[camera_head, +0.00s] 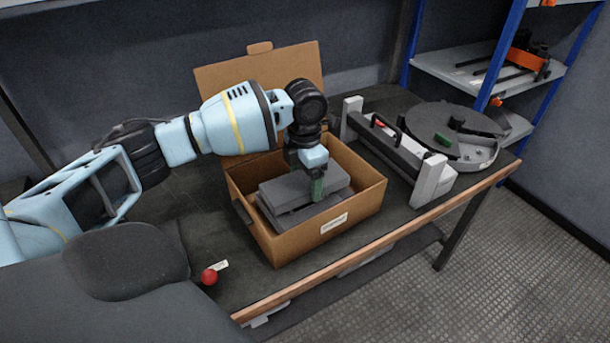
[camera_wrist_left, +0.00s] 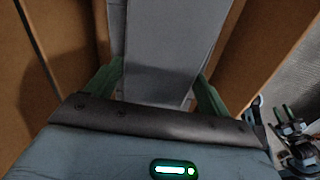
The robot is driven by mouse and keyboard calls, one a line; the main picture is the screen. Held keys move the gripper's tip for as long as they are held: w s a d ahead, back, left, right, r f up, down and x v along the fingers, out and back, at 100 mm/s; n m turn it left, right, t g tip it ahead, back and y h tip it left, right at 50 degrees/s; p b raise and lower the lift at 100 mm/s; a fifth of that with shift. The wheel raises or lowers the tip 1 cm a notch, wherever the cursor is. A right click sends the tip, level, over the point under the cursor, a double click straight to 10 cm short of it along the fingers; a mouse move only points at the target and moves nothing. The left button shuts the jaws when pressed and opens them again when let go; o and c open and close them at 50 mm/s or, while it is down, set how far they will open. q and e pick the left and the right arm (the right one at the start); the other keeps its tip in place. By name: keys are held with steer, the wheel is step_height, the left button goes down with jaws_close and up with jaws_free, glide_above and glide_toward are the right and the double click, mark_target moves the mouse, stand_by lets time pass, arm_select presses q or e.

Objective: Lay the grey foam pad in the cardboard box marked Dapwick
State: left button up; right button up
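The open cardboard box (camera_head: 262,228) stands on the dark table, with a white label on its front whose lettering is too small to read. Inside it is the grey foam pad (camera_head: 330,180), a pale grey block with darker grey layers around and under it. My left gripper (camera_head: 317,188) reaches down into the box at the pad. In the left wrist view the pad (camera_wrist_left: 165,45) lies between the two green fingers, which appear to press on its sides. The fingertips are partly hidden.
The raised flap (camera_head: 215,85) stands behind my left arm. A grey fixture with a bar (camera_head: 395,145) and a round black-topped device (camera_head: 450,130) are to the right. A red ball (camera_head: 209,276) with a tag lies front left. A blue-framed shelf (camera_head: 465,65) is at the back right.

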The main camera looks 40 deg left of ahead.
mark_target(305, 180)
arm_select(q)
steer(key=o, duration=0.3)
steer(key=shift+r, duration=0.1)
step_height(305, 180, up, 12)
steer(key=shift+r+p, duration=0.1)
steer(key=shift+p, duration=0.6)
